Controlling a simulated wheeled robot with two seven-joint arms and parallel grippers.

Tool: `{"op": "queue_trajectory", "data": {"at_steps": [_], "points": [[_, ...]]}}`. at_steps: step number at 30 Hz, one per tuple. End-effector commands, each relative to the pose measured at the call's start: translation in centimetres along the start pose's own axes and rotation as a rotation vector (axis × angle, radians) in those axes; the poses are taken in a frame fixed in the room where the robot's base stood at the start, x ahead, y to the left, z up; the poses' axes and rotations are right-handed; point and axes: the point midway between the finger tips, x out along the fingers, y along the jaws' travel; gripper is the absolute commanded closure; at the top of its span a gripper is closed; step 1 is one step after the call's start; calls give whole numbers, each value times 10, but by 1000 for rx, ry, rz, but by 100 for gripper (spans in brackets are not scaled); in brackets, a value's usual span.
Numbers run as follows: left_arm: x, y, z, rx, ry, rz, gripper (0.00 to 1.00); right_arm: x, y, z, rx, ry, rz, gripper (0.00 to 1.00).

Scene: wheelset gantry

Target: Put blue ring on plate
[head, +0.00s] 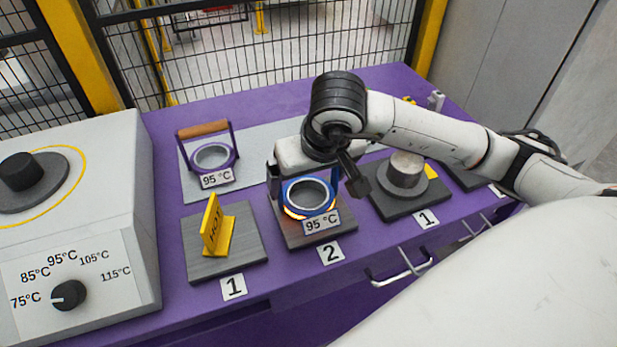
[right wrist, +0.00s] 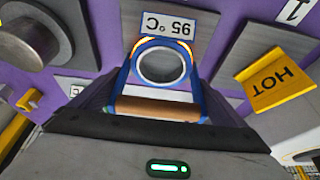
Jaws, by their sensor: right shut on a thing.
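The blue ring (head: 310,194) has a tall blue bail with a wooden grip and a 95 °C tag. My right gripper (head: 303,168) is above it, shut on the wooden grip, which shows between the fingers in the right wrist view (right wrist: 158,108). The ring hangs upright over the dark plate (head: 290,234) marked 2, with an orange glow along its lower edge. I cannot tell whether it touches the plate. The grip is hidden behind the gripper in the head view. My left gripper is not in view.
A purple ring (head: 212,157) with a wooden grip stands on a grey mat behind. A yellow HOT sign (head: 217,229) stands on the left plate (head: 250,240) marked 1. A round metal part (head: 406,171) sits on the right plate marked 1. A heater box (head: 110,200) fills the left.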

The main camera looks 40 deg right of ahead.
Motion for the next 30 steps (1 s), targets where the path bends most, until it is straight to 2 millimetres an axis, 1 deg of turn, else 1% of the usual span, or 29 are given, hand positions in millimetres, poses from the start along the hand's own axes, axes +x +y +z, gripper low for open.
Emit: {"op": "queue_trajectory", "data": {"at_steps": [5,8,9,10,16,20,23,30], "points": [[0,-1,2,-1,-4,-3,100,-1,0,-1,0,4,-1,41],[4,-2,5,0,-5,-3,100,2,0,0,0,4,-1,41],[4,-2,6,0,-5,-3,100,3,0,1,-1,1,0,3],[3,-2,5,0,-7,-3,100,2,0,1,0,1,0,0],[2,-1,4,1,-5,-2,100,2,0,1,0,0,0,0],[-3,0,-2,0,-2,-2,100,-4,0,-1,0,0,-1,0],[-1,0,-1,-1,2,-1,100,-17,-1,-2,-1,5,-3,0],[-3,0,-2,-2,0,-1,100,-71,-1,-2,-2,8,-3,0]]}}
